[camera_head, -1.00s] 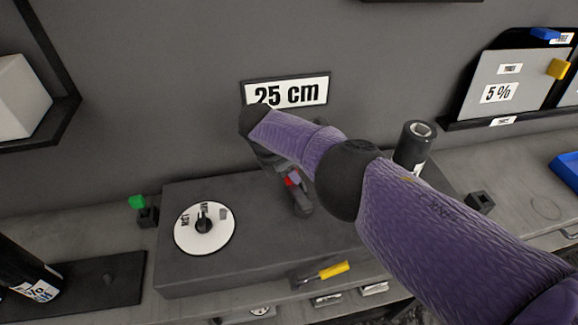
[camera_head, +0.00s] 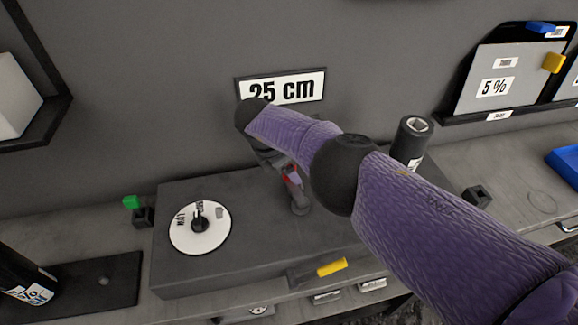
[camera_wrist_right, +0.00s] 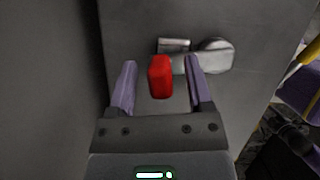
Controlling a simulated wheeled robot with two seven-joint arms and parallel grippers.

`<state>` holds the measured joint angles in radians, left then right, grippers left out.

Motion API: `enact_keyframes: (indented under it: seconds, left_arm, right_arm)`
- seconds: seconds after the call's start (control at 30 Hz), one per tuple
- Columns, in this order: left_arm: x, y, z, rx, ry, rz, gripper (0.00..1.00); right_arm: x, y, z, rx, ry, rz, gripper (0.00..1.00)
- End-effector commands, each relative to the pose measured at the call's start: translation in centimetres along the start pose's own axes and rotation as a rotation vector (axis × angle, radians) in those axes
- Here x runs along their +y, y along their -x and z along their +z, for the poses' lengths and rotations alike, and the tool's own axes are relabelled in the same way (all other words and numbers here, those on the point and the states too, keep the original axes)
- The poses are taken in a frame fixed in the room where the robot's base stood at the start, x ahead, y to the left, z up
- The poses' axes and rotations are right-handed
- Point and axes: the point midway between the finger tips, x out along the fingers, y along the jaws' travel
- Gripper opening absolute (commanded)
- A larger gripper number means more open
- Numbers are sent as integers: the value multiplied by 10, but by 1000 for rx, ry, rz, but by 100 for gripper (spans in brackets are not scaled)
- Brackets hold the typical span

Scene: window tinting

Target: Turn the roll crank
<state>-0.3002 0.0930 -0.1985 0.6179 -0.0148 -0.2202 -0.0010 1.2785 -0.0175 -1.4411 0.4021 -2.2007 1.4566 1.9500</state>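The roll crank has a red handle (camera_wrist_right: 160,77) and a grey metal arm with a rounded end (camera_wrist_right: 215,57), both in the right wrist view. In the head view only a little red (camera_head: 291,178) shows, mostly hidden by my right arm and gripper. My right gripper (camera_wrist_right: 161,84) is open, with one finger on each side of the red handle and visible gaps between. In the head view my right gripper (camera_head: 294,190) is over the dark box, below the "25 cm" sign (camera_head: 281,89). My left gripper is not in view.
The dark box (camera_head: 240,262) carries a white dial (camera_head: 185,239) on its left. A black roll (camera_head: 411,139) stands at the right. A yellow object (camera_head: 332,267) is at the box's front edge. A green-topped block (camera_head: 131,202) sits to the left.

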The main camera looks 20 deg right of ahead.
Motion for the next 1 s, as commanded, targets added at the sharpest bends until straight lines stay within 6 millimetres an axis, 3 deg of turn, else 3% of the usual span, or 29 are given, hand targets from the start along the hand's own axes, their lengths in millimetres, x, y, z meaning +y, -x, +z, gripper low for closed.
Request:
enact_keyframes:
  seconds: [0.23,0.43,0.63,1.0]
  left_arm:
    - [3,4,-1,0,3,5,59]
    - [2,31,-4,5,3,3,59]
    - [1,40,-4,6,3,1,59]
    - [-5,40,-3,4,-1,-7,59]
  right_arm:
    - [0,6,1,0,0,1,65]
    - [1,57,3,1,2,4,65]
    - [1,93,1,1,0,3,65]
    - [0,99,0,0,0,0,65]
